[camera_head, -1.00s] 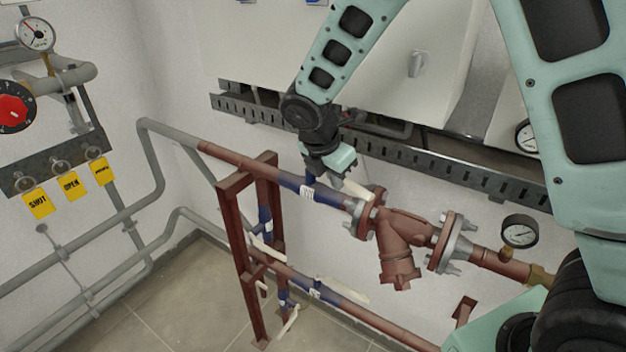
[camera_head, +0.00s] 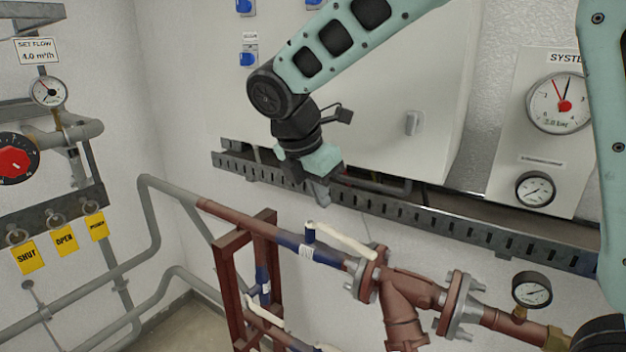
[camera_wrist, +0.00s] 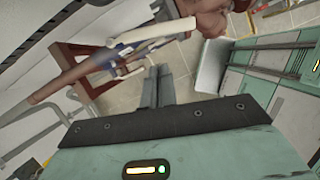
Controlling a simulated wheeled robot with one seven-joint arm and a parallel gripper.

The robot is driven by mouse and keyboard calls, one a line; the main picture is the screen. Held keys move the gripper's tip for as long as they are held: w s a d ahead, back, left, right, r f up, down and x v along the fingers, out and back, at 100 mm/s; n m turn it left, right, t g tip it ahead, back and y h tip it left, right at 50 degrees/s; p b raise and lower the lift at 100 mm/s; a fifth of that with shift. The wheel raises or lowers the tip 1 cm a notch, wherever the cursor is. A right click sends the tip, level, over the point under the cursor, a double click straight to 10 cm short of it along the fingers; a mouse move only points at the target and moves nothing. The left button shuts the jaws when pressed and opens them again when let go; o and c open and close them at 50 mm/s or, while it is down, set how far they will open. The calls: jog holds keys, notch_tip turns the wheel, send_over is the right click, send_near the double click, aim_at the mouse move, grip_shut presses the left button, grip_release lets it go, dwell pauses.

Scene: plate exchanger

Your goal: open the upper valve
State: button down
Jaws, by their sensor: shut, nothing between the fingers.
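The upper valve has a blue body (camera_head: 300,245) on the upper red-brown pipe and a long white lever (camera_head: 343,240). The lever extends right from the stem, roughly along the pipe, toward the flange. My gripper (camera_head: 322,195) is shut and empty, above the lever near its stem end and apart from it. In the wrist view, the shut fingers (camera_wrist: 163,86) point toward the pipework, with the white lever (camera_wrist: 152,38) beyond their tips and the blue body (camera_wrist: 118,50) to the left.
A flanged strainer (camera_head: 400,295) and a small gauge (camera_head: 531,290) stand right of the valve. A red-brown frame (camera_head: 232,285) supports the pipes, with another white lever (camera_head: 263,320) lower down. A slotted metal tray (camera_head: 440,218) runs along the wall behind my gripper.

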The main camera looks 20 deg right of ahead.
jog(key=w+v, duration=0.1)
jog(key=v, duration=0.3)
jog(key=n+g+h+p, duration=0.1)
jog(key=n+h, duration=0.5)
jog(key=n, duration=0.2)
send_near(343, 244)
jog(key=s+a+r, duration=0.2)
jog(key=s+a, duration=0.1)
jog(key=s+a+f+n+t+h+p, duration=0.1)
jog(key=s+a+f+n+t+h, duration=0.2)
jog(key=a+f+n+t+h, duration=0.45)
jog(key=w+d+p, duration=0.1)
jog(key=d+p, duration=0.1)
jog(key=d, duration=0.2)
jog(key=w+d+n+g+p, duration=0.1)
jog(key=w+d+p, duration=0.1)
jog(key=d, duration=0.3)
jog(key=w+d+n+p, duration=0.1)
jog(key=d+p, duration=0.2)
jog(key=d, duration=0.2)
jog(key=shift+w+d+f+g+y, duration=0.1)
jog(key=shift+w+f+g+y, duration=0.15)
jog(key=shift+w+g+y, duration=0.15)
jog(key=shift+w+d+f+p, duration=0.15)
jog(key=shift+w+d+p, duration=0.05)
jog(key=shift+d+p, duration=0.25)
jog(key=shift+d, duration=0.1)
